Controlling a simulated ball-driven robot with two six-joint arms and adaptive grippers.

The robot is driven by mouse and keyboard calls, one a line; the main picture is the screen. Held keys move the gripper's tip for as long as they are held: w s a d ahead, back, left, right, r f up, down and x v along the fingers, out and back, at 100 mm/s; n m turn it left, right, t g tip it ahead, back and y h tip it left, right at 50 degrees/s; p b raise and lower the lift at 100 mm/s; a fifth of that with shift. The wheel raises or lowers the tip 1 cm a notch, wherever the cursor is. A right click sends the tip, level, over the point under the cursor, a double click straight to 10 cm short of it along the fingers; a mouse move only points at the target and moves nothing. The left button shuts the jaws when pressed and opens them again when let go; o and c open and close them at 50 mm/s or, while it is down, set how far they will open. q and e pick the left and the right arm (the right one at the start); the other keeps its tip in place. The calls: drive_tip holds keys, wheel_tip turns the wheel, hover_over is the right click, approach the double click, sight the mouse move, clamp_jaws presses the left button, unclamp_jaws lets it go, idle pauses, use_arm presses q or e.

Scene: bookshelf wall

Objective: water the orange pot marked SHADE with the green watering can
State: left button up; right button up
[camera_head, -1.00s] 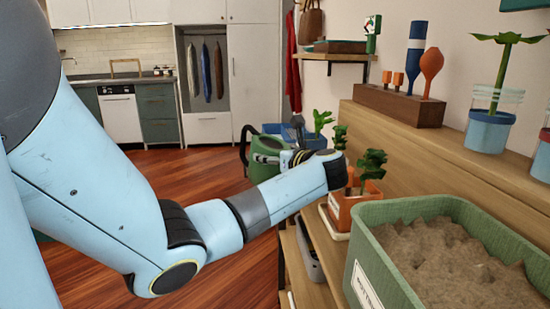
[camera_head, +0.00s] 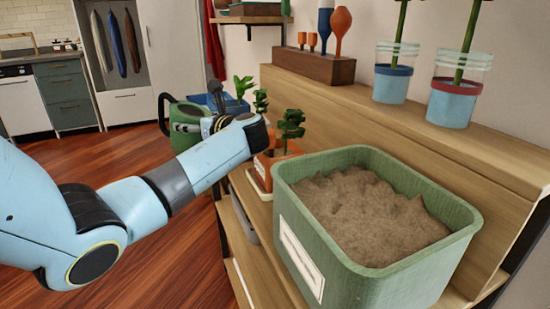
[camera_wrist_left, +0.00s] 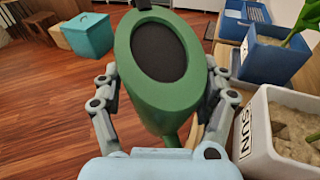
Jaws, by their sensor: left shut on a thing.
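My left gripper (camera_head: 208,124) is shut on the green watering can (camera_head: 187,122), which it holds up beside the shelf's left edge. In the left wrist view the can's body (camera_wrist_left: 140,108) stands between the two fingers, its dark oval face toward the camera. The orange pot (camera_head: 270,164) with a leafy plant sits on the lower shelf board, just beyond and right of my left wrist. It bears a pale label too small to read. My right gripper is not in view.
A large green planter of soil (camera_head: 295,215) stands nearest on the board. Glass jars (camera_head: 394,83) and a wooden rack (camera_head: 305,68) stand on the upper ledge. The floor at left is clear.

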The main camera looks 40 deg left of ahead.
use_arm(q)
drive_tip(key=shift+r, duration=0.5)
drive_tip(key=shift+r, duration=0.1)
drive_tip(key=shift+r+y+p, duration=0.3)
drive_tip(key=shift+r+y, duration=0.05)
drive_tip(key=shift+y, duration=0.15)
drive_tip(key=shift+r, duration=0.1)
drive_tip(key=shift+p, duration=0.4)
drive_tip(key=shift+r, duration=0.1)
idle(0.7)
drive_tip(key=shift+r+p, duration=0.1)
drive_tip(key=shift+p, duration=0.25)
drive_tip(key=shift+r+p, duration=0.15)
drive_tip(key=shift+p, duration=0.15)
idle(0.6)
